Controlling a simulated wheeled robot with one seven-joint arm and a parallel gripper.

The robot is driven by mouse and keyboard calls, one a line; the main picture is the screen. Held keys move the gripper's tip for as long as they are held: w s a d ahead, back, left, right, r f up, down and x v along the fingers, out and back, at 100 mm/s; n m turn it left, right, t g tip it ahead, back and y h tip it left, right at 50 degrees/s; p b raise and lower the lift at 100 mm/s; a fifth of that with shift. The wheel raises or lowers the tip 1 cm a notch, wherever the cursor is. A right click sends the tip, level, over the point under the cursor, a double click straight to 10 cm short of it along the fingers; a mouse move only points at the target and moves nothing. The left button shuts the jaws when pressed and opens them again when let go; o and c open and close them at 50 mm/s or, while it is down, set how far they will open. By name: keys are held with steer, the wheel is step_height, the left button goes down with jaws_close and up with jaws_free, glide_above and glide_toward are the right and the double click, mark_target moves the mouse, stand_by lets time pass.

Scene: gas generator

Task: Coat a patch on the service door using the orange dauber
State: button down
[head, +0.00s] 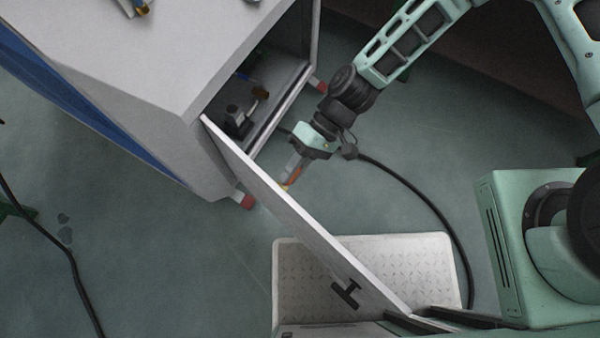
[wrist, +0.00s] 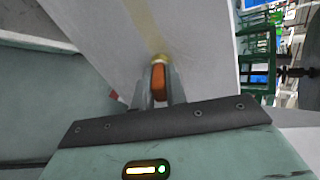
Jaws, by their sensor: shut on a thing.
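The service door (head: 300,215) stands swung open from the grey cabinet, seen nearly edge-on from above in the head view. Its pale face (wrist: 195,30) fills the middle of the wrist view. A pale yellow streak (wrist: 143,22) runs down that face to the dauber's tip. My gripper (head: 292,172) is at the door's right-hand face and is shut on the orange dauber (wrist: 158,82), which also shows as a small orange bit in the head view (head: 297,178). The dauber's yellow tip (wrist: 159,58) appears to touch the door at the streak's lower end.
A metal tread plate (head: 400,260) lies under the door's free end, near a black handle (head: 346,292). A black cable (head: 420,195) curves across the floor right of the door.

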steer(key=shift+w+a, duration=0.4)
steer(key=shift+a, duration=0.1)
steer(key=shift+w+r, duration=0.1)
steer(key=w+d, duration=0.4)
steer(key=shift+d, duration=0.15)
steer(key=shift+w, duration=0.15)
steer(key=shift+w+d, duration=1)
steer(key=shift+d, duration=0.05)
stand_by(0.4)
steer(key=shift+s+a+p, duration=0.75)
steer(key=shift+s+a, duration=1.9)
steer(key=shift+s, duration=0.15)
